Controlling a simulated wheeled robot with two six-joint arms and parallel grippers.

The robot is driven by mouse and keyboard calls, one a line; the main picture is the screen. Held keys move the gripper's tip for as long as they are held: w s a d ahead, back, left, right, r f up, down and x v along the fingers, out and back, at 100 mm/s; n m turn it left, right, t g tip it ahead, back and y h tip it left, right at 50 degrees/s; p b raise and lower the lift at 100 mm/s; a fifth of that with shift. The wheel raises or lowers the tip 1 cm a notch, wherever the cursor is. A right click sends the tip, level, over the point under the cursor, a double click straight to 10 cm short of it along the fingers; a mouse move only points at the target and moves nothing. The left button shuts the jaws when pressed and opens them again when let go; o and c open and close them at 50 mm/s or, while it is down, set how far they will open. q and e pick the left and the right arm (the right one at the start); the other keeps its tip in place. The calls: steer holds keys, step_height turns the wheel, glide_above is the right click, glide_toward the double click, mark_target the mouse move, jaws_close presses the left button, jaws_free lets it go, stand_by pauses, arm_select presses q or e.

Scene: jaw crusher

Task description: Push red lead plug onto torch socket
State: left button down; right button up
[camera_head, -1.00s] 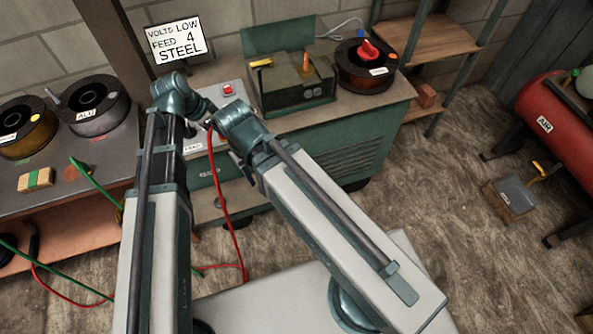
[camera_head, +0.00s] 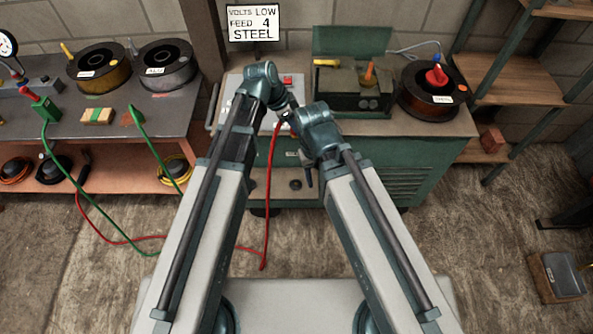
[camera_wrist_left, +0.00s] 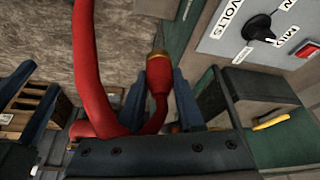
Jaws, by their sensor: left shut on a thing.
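The red lead plug (camera_wrist_left: 158,75), a red body with a brass-coloured tip ring, sits between the two dark fingers of my left gripper (camera_wrist_left: 158,88), which is shut on it. The plug's tip points toward the top of the left wrist view. In the head view the red lead (camera_head: 268,200) hangs from the wrist area to the floor, and my arm hides the plug. I cannot make out the torch socket in either view.
The machine's pale control panel (camera_wrist_left: 265,25) with a black knob (camera_wrist_left: 262,30) is at upper right in the left wrist view. The green cabinet (camera_head: 400,165) carries a wire spool (camera_head: 430,105). A bench (camera_head: 160,125) with spools and a green lead (camera_head: 155,150) stands left.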

arm_select(q)
step_height(320, 180, down, 23)
steer(key=n+b, duration=0.1)
steer(key=b, duration=2)
steer(key=shift+f+t+b, duration=0.2)
steer(key=shift+t+b, duration=0.1)
steer(key=shift+b, duration=0.05)
step_height(320, 180, down, 6)
steer(key=b, duration=0.5)
steer(key=shift+r+b, duration=0.1)
steer(key=shift+b, duration=0.3)
steer(key=shift+f+b, duration=0.55)
steer(key=shift+b, duration=0.05)
steer(key=shift+c, duration=2.3)
jaws_free()
steer(key=p+v, duration=1.2)
steer(key=v, duration=0.2)
steer(key=shift+p, duration=0.4)
